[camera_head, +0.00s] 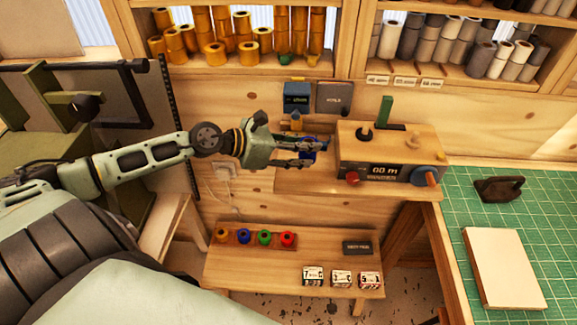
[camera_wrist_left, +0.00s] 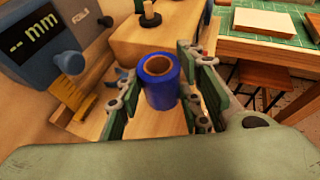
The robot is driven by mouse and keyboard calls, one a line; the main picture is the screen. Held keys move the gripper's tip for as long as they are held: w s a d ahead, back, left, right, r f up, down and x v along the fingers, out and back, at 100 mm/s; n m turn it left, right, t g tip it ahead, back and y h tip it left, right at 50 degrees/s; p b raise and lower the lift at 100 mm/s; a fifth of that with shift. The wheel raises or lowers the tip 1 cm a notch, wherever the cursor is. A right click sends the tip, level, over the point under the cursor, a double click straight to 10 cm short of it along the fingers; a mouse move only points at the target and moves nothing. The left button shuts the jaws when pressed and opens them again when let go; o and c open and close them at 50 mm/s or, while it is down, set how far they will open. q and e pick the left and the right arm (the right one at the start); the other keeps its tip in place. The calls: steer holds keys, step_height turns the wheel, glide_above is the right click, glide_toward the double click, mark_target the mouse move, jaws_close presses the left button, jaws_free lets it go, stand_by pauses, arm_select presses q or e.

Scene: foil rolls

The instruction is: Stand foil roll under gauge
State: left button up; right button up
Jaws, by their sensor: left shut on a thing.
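My left gripper (camera_head: 318,146) is shut on a blue foil roll (camera_head: 308,155), which is partly hidden by the fingers in the head view. In the left wrist view the blue roll (camera_wrist_left: 161,88) looks roughly upright between the fingers of the left gripper (camera_wrist_left: 158,95), its hollow end facing up. The gauge (camera_head: 296,95) is a blue box on the wall behind the gripper. In the left wrist view the gauge (camera_wrist_left: 50,45) reads "-- mm", and the roll is to the right of it, apart from it. I cannot tell whether the roll touches the wooden ledge. My right gripper is not in view.
A wooden machine (camera_head: 385,155) with a "00 m" display stands right of the roll. A dark panel (camera_head: 334,98) hangs beside the gauge. Below, a low bench (camera_head: 250,268) holds several small coloured rolls and printed blocks. A green cutting mat (camera_head: 520,210) lies at right.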

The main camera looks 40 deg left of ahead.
mark_target(288, 174)
arm_select(q)
steer(key=a+f, duration=0.1)
steer(key=s+a+f+b, duration=0.1)
steer(key=a, duration=0.1)
steer(key=shift+s, duration=0.1)
steer(key=shift+a+b, duration=0.1)
steer(key=shift+b, duration=0.2)
steer(key=shift+f, duration=0.15)
step_height(288, 174, down, 3)
steer(key=b, duration=0.3)
steer(key=shift+s, duration=0.1)
steer(key=shift+f+b, duration=0.3)
steer(key=shift+f, duration=0.1)
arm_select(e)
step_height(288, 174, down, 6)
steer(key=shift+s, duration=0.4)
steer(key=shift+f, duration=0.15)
